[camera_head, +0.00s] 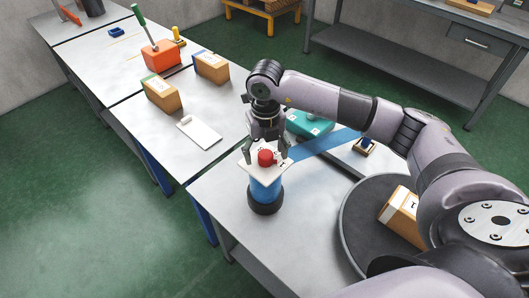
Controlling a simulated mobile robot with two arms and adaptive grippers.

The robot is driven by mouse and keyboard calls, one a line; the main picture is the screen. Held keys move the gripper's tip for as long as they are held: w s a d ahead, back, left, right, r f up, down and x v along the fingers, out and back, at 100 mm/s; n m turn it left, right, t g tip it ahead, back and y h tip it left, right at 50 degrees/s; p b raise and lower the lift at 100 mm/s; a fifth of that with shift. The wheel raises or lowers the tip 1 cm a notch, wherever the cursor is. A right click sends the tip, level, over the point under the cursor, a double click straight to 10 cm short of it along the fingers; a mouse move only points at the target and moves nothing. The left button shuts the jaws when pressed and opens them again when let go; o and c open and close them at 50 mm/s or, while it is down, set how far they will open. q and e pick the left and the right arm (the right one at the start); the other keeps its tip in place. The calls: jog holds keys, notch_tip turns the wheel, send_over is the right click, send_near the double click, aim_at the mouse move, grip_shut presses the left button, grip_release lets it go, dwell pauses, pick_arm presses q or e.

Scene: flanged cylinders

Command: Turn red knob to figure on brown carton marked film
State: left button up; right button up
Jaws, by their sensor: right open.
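The red knob (265,158) sits on a white square plate (250,170) with small dark figures, on top of a blue cylinder (265,188) with a black base. My right gripper (267,150) points down over the knob, open, with its fingers on either side; whether they touch it I cannot tell. Brown cartons stand in several places: one (162,95) with a green stripe, one (212,68) with a blue stripe, and one (397,218) whose white label shows what looks like a 1. The word film is not readable on any. My left gripper is out of view.
A dark round turntable (357,225) carries the right carton. A teal object (308,123) and a blue strip (325,142) lie behind the knob. A white clipboard (199,132), an orange box (161,54) and a green-handled tool (141,22) are on the left tables.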

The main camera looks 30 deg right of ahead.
aim_at(266, 154)
jog(key=shift+r+p, duration=1.85)
jog(key=shift+r, duration=1.2)
jog(key=shift+f, duration=0.1)
